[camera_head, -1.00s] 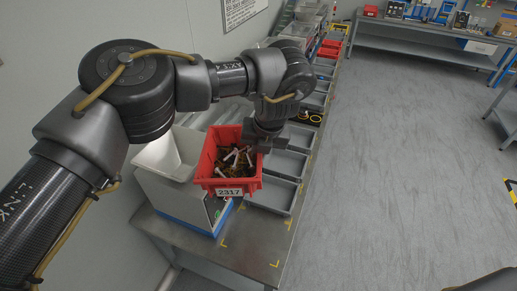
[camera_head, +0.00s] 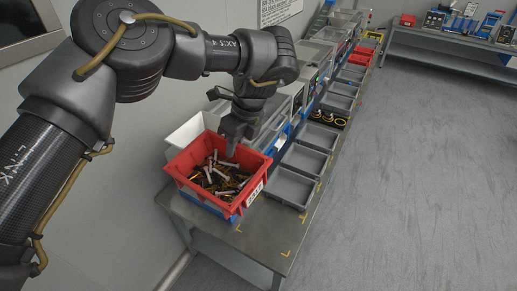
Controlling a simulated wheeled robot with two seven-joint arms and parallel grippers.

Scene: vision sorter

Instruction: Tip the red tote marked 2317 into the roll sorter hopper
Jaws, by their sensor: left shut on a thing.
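The red tote (camera_head: 182,172) marked 2317 holds many small dark, brass-coloured and pale screw-like parts (camera_head: 220,176). Its white label (camera_head: 254,193) faces right and towards me. My left gripper (camera_head: 233,146) is shut on the tote's far wall; the fingertips are partly hidden. The tote hangs in front of the white hopper (camera_head: 186,131) of the roll sorter and overlaps it in the picture. It looks near level, with its parts inside. Most of the sorter's body is hidden behind the tote; a blue base edge (camera_head: 207,214) shows below. My right gripper is out of view.
A row of grey trays (camera_head: 303,160) runs along the bench (camera_head: 268,238) to the right and away. Other machines stand along the wall side behind my gripper. Yellow corner marks lie on bare bench at the near end. The floor at right is clear.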

